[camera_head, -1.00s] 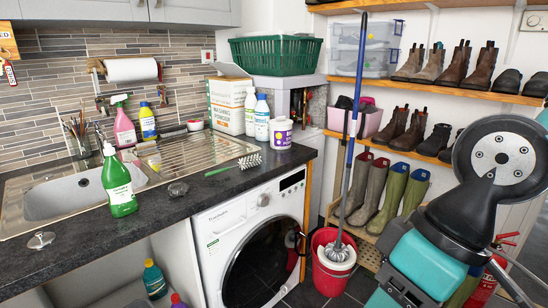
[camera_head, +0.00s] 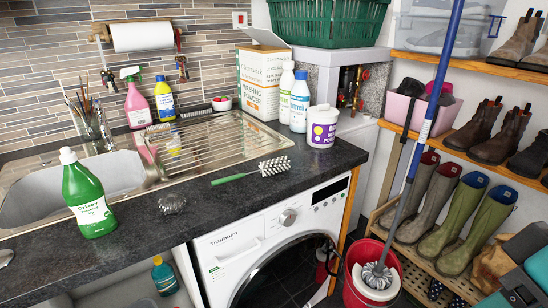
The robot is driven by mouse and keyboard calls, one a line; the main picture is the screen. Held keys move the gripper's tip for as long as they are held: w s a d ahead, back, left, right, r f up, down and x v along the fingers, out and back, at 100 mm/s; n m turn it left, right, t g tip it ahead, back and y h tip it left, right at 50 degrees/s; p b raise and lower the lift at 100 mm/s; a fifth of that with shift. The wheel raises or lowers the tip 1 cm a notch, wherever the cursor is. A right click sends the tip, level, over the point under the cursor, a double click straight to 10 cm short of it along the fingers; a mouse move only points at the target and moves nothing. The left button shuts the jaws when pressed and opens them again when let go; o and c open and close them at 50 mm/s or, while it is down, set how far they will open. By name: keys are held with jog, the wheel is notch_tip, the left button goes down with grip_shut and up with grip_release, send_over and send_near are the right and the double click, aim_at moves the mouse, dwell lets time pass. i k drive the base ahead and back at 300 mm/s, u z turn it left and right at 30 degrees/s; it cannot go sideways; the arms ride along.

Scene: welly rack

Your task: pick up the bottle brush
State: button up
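The bottle brush (camera_head: 273,167) lies on the dark worktop (camera_head: 225,208), near its front edge and just in front of the steel draining board. Its green handle points left and its grey-white bristle head points right. Nothing touches it from above. Teal and dark parts of my arm show at the lower right edge of the view, well to the right of the brush. My gripper's fingers cannot be made out in the view.
A green bottle (camera_head: 87,195) and a wire scourer (camera_head: 172,202) stand left of the brush. A white-and-purple tub (camera_head: 321,126), white bottles (camera_head: 299,101) and a washing powder box (camera_head: 262,84) stand behind it. A mop (camera_head: 412,150) rises from a red bucket (camera_head: 357,294) at right.

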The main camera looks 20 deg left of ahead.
aim_at(269, 167)
jog(key=u, duration=0.4)
jog(key=i, duration=0.7)
jog(key=u, duration=0.95)
jog(key=i, duration=0.35)
jog(key=u, duration=0.3)
